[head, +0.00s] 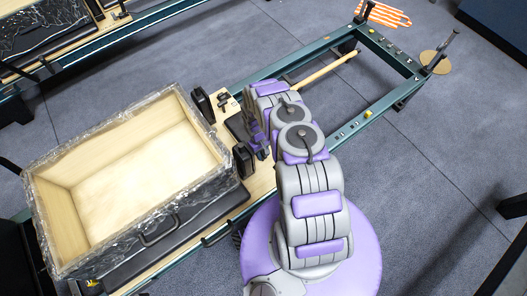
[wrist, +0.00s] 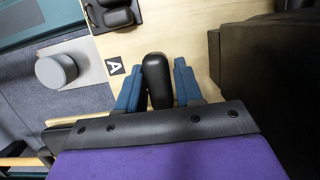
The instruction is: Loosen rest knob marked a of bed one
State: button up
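A black rounded knob (wrist: 157,80) stands on the pale wooden board beside a small tag marked A (wrist: 115,66) in the wrist view. My gripper (wrist: 158,75) has one blue finger on each side of this knob, very close to it. I cannot tell whether the fingers press on it or leave a thin gap. In the head view my gripper (head: 257,138) is down at the bed frame, by the black shoulder blocks, and the knob is hidden there.
A large open wooden box (head: 130,175) with a dark wrapped outside sits on the bed to the left. A black block (wrist: 265,70) stands right of the knob. A grey round cap (wrist: 56,70) is on the rail at left. Grey floor (head: 420,190) is open at right.

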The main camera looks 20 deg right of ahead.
jog(key=o, duration=0.6)
jog(key=shift+c, duration=0.2)
jog(key=shift+r+p, duration=1.35)
jog(key=shift+r, duration=2.2)
